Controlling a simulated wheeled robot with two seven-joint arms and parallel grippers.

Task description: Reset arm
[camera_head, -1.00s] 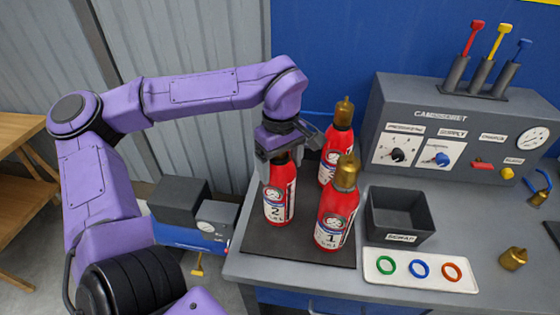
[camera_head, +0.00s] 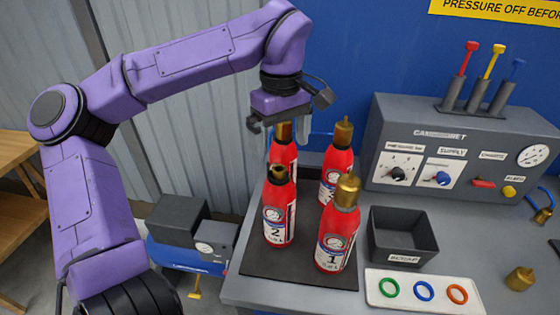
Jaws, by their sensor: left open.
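My left gripper (camera_head: 281,120) is raised above the mat, open and pointing down. Its fingers appear on both sides of the brass top of the back-left extinguisher (camera_head: 283,150); I cannot tell whether they touch it. Red extinguisher 2 (camera_head: 279,212) stands upright in front of that one, with a dark opening in its short top. Extinguisher 1 (camera_head: 336,235) stands front right with a brass top. Another brass-topped extinguisher (camera_head: 335,172) stands behind it, partly hidden. All stand on a dark mat (camera_head: 290,272). My right gripper is not in view.
A black bin (camera_head: 403,238) and a white tray (camera_head: 378,300) with green, blue and orange rings are right of the mat. A grey control panel (camera_head: 460,130) stands behind. A loose brass piece (camera_head: 519,279) lies at right. A compressor (camera_head: 185,230) stands left of the bench.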

